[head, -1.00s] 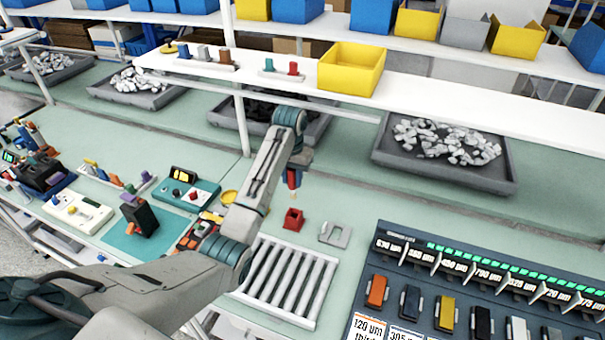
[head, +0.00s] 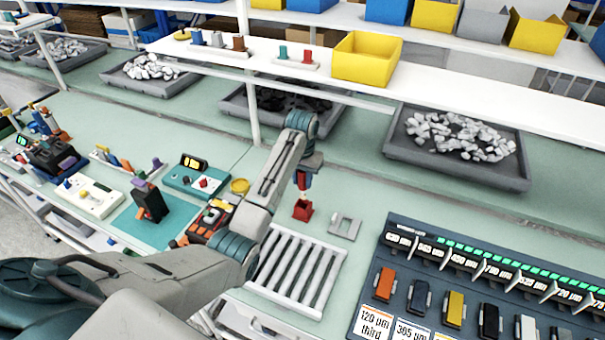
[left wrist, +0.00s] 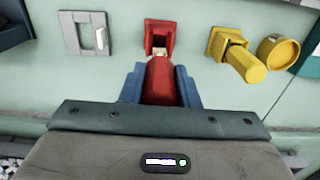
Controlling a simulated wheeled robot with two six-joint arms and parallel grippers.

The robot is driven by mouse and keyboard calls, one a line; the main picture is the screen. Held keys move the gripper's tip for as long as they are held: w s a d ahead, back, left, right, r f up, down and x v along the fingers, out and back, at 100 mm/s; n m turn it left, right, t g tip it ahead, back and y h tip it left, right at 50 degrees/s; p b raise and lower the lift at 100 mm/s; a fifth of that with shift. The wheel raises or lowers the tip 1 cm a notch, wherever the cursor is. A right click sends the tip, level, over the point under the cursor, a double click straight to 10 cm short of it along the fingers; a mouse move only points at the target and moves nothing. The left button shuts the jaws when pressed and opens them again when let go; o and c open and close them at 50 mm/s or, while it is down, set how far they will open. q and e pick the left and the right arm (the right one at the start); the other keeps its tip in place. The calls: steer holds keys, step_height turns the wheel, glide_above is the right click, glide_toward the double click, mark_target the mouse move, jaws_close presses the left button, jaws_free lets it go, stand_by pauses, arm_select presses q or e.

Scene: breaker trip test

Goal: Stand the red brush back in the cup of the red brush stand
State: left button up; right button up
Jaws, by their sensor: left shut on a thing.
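The red brush (left wrist: 160,80) is held between the blue fingers of my left gripper (left wrist: 161,88), which is shut on its handle. The brush also shows in the head view (head: 303,181), hanging roughly upright with its tip down. The red brush stand (left wrist: 159,28) sits on the green bench; it also shows in the head view (head: 303,212). The brush's pale tip is at the stand's cup opening in the left wrist view. I cannot tell how far the tip is inside the cup. My right gripper is not in view.
A yellow stand (left wrist: 217,42) with a yellow brush (left wrist: 243,64) and a round yellow dish (left wrist: 278,50) are close by. A grey bracket (head: 345,228) lies beside the stand. A white slatted rack (head: 295,272) and a dark panel (head: 480,250) are nearer. A shelf (head: 430,92) runs above.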

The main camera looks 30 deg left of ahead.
mark_target(303, 195)
arm_select(q)
steer(key=shift+f, duration=0.5)
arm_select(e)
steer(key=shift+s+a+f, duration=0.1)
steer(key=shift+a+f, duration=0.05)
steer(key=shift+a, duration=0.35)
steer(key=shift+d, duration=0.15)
arm_select(q)
steer(key=shift+p, duration=0.55)
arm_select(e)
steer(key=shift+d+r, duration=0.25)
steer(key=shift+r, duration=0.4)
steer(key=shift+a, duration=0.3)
arm_select(q)
steer(key=shift+f, duration=0.75)
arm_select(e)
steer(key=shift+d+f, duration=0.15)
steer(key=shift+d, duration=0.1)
arm_select(q)
steer(key=shift+f+b, duration=0.4)
steer(key=shift+f, duration=0.95)
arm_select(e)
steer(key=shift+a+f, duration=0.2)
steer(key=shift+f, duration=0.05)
arm_select(q)
steer(key=shift+f, duration=0.95)
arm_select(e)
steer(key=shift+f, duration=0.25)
